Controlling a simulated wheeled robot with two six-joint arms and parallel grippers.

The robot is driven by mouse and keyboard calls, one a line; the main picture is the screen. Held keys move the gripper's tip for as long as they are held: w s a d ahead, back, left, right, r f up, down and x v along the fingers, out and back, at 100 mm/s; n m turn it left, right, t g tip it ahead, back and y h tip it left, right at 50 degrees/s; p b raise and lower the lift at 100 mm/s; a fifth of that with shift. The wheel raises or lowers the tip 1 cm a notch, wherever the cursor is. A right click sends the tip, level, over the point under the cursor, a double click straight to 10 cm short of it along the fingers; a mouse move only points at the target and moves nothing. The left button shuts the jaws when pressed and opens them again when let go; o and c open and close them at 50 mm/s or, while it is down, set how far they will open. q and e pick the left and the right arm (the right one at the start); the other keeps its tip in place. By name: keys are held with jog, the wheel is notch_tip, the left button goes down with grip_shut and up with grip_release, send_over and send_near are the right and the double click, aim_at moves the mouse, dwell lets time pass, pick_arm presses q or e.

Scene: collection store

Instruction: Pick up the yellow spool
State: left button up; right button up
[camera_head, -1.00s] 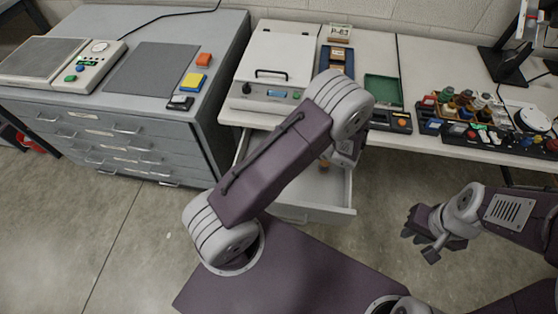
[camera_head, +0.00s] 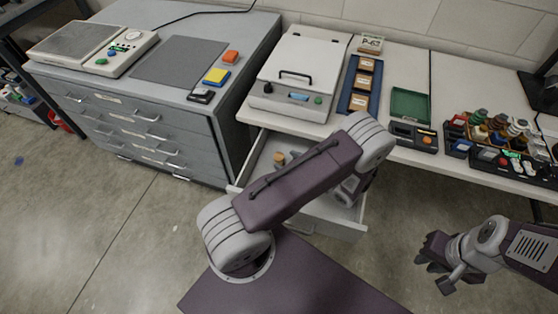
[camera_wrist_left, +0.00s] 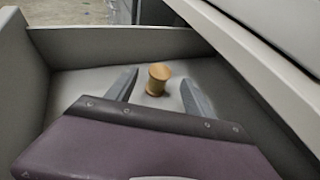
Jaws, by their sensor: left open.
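The spool (camera_wrist_left: 157,80), yellowish tan, stands upright on the floor of the open drawer (camera_wrist_left: 75,85) in the left wrist view. My left gripper (camera_wrist_left: 158,88) is open, with its two fingertips apart to either side of the spool in the picture; I see no contact. In the head view the spool (camera_head: 279,158) shows small in the drawer's far left part. My left gripper (camera_head: 350,190) is over the drawer's right part there, partly hidden by my arm. My right gripper (camera_head: 436,264) hangs over bare floor at the right, and its jaws are unclear.
The drawer walls enclose the spool, and the bench (camera_head: 395,165) overhangs the drawer's back. A white-lidded machine (camera_head: 303,65), a blue tray (camera_head: 352,98), a green tray (camera_head: 410,104) and a crowded rack (camera_head: 493,132) stand on the bench. A grey cabinet (camera_head: 150,130) stands at left.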

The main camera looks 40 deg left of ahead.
aim_at(281, 158)
pick_arm(q)
jog(key=x, duration=0.4)
jog(key=shift+s+d, duration=0.1)
jog(key=shift+d, duration=0.05)
jog(key=c, duration=0.4)
grip_shut()
notch_tip(281, 158, up, 5)
jog(key=shift+f+p, duration=0.1)
jog(key=shift+p, duration=0.5)
jog(key=s+d+r+p, duration=0.1)
jog(key=s+d+r, duration=0.5)
jog(key=s+d, duration=0.2)
jog(key=shift+p, duration=0.4)
